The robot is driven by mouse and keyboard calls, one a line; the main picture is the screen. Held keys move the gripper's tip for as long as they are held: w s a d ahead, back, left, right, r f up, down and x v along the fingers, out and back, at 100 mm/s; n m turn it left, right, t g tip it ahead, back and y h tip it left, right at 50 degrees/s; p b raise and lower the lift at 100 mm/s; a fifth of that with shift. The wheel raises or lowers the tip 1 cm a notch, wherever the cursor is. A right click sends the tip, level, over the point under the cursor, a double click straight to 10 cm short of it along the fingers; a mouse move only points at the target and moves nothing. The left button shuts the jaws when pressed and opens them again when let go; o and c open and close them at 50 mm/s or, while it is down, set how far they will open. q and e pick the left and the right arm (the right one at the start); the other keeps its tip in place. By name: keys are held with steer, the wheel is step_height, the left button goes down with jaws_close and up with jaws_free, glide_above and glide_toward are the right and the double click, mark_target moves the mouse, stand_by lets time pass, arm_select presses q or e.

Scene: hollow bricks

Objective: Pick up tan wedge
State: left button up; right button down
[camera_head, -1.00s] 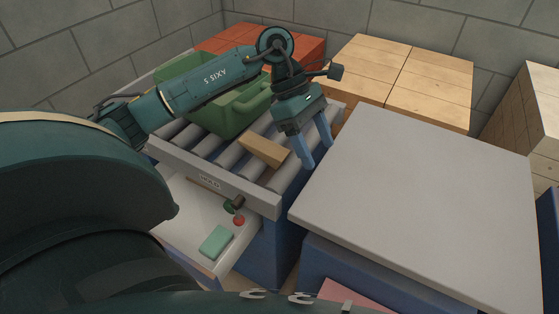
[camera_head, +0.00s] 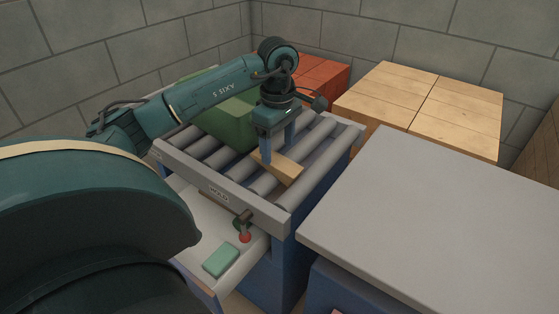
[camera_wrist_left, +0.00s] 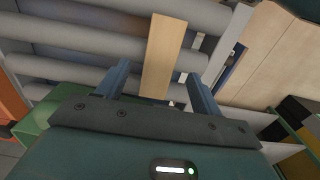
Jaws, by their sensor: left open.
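The tan wedge (camera_head: 284,169) lies on the grey rollers of the conveyor, just right of the green crate. My left gripper (camera_head: 278,158) points down at the wedge's far end, with its blue fingers open. In the left wrist view the wedge (camera_wrist_left: 163,50) shows as a long tan block lying between the two spread fingers of the gripper (camera_wrist_left: 160,72), with a gap on each side. The wedge's far end is partly hidden by the gripper in the head view. My right gripper is not in view.
The green crate (camera_head: 228,122) stands on the rollers (camera_head: 325,150) close to my left arm. A grey-topped table (camera_head: 440,220) is at the right. Stacked red bricks (camera_head: 322,78) and pale wooden blocks (camera_head: 430,105) stand behind.

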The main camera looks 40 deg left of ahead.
mark_target(278, 161)
arm_select(q)
step_height(278, 161, down, 5)
steer(key=shift+r, duration=0.15)
steer(key=c, duration=1.2)
steer(key=shift+r, duration=0.1)
